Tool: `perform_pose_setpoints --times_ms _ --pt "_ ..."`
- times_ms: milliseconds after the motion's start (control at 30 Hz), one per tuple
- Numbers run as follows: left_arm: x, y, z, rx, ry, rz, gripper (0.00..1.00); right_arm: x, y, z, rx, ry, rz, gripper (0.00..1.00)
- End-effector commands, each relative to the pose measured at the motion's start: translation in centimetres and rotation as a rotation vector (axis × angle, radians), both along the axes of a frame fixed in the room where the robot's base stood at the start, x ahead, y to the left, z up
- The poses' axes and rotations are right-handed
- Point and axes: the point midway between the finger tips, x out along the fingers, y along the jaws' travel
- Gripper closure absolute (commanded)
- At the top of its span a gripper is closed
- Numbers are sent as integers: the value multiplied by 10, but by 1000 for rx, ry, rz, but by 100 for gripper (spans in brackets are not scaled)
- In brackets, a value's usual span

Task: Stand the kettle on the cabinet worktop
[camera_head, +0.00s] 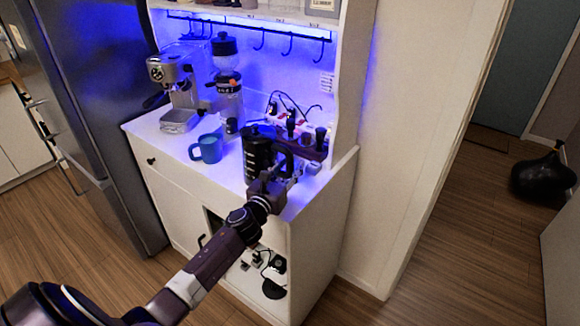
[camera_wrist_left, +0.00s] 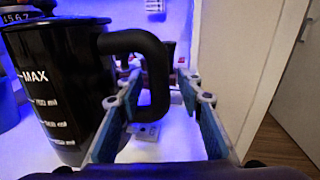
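The kettle (camera_head: 257,152) is black and upright at the front of the white cabinet worktop (camera_head: 178,150). In the left wrist view the kettle (camera_wrist_left: 60,90) fills the left side, with MAX level marks and a thick black handle (camera_wrist_left: 155,75). Its base appears to rest on the white surface. My left gripper (camera_head: 286,172) is at the handle side of the kettle. In the left wrist view its fingers (camera_wrist_left: 160,120) are spread, with the lower handle between them and gaps showing on either side. My right gripper is in neither view.
A blue mug (camera_head: 209,148) stands left of the kettle. Behind are an espresso machine (camera_head: 177,88) and a grinder (camera_head: 227,85). A dark wooden holder with several tools (camera_head: 304,144) stands close behind the gripper. The cabinet's side panel (camera_head: 343,120) rises at right.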

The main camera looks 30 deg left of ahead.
Motion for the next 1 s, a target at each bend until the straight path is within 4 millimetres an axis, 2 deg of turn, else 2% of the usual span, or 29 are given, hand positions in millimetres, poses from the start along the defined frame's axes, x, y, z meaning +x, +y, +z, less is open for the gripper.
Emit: perform_pose_setpoints --times_ms 133,267,700,833,1000 --pt "-3 0 0 1 0 0 66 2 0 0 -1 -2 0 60" --pt "-14 -1 -2 2 1 1 66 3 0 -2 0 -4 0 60" --pt "-93 -11 -1 2 1 -1 66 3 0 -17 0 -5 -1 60" --pt "-108 -12 0 1 1 -1 66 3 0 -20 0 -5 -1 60" --pt "-118 -13 2 1 -1 1 66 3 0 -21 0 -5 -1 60"
